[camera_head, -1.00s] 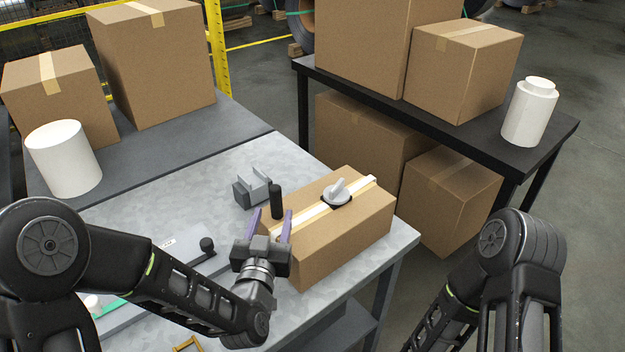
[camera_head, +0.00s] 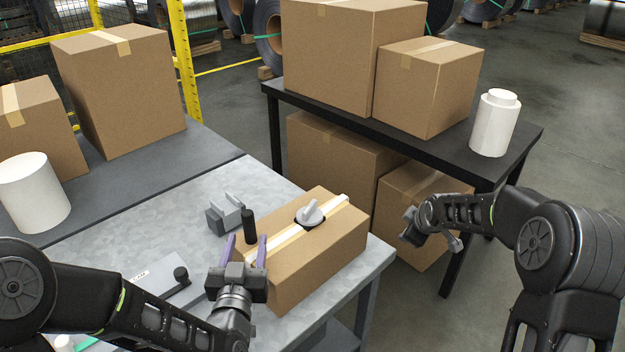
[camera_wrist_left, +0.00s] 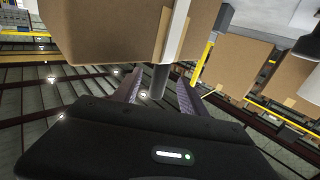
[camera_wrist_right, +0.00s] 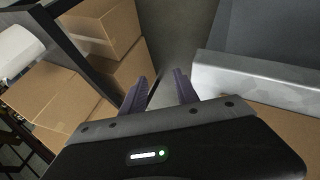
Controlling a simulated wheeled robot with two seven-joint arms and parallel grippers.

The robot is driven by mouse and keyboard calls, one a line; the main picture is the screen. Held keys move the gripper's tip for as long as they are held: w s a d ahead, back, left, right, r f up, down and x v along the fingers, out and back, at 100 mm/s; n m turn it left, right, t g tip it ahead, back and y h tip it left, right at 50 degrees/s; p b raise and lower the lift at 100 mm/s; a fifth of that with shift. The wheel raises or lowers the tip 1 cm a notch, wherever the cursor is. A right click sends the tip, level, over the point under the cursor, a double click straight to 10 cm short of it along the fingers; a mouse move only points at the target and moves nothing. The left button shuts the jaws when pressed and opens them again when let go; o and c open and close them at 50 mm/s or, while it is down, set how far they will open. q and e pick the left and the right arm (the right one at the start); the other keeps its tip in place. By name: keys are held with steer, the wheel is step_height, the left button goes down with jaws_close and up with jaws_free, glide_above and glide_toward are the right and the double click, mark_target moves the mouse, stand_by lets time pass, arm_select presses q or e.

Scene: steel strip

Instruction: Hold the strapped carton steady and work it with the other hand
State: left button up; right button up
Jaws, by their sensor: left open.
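The strapped carton (camera_head: 325,257) lies on the steel table, with a pale strap (camera_head: 275,242) along its top and a grey knob (camera_head: 310,211) on a dark round base. A black upright post (camera_head: 249,227) stands at its left end. My left gripper (camera_head: 246,248) is open at that end, its purple fingers on either side of the post. In the left wrist view the carton (camera_wrist_left: 110,35) is close above the fingers and the post (camera_wrist_left: 157,80) shows between them. My right gripper (camera_wrist_right: 160,85) is open and empty, right of the carton and apart from it.
A flat grey device with a black knob (camera_head: 181,274) lies at left. A black table (camera_head: 512,165) at right bears cartons and a white canister (camera_head: 494,123).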

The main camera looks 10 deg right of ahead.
mark_target(252, 220)
arm_select(q)
steer(key=shift+w+a, duration=0.1)
arm_select(e)
steer(key=w+a+r+n, duration=0.3)
steer(key=r+n, duration=0.4)
steer(key=r, duration=0.3)
steer(key=a+r+n, duration=0.1)
steer(key=a+n, duration=0.2)
steer(key=a, duration=0.1)
steer(key=a+r+n+g, duration=0.1)
steer(key=a+r+n, duration=0.1)
steer(key=a+n, duration=0.1)
steer(key=s+a+r+n, duration=0.1)
steer(key=a+r+n, duration=0.1)
steer(key=a, duration=0.4)
steer(key=shift+s+a+n+g+y, duration=0.1)
steer(key=shift+n+g+y, duration=0.3)
steer(key=shift+n, duration=0.4)
steer(key=s+a+r+n+g, duration=0.1)
steer(key=s+a+r+n, duration=0.4)
steer(key=a+n, duration=0.4)
steer(key=shift+s+a+r+n+g, duration=0.35)
steer(key=shift+a+n+g, duration=0.05)
arm_select(q)
steer(key=shift+w+d, duration=0.2)
steer(key=shift+w, duration=1.1)
steer(key=shift+w+d, duration=0.2)
steer(key=shift+w, duration=1.05)
steer(key=shift+w+d, duration=0.2)
steer(key=shift+w, duration=1.1)
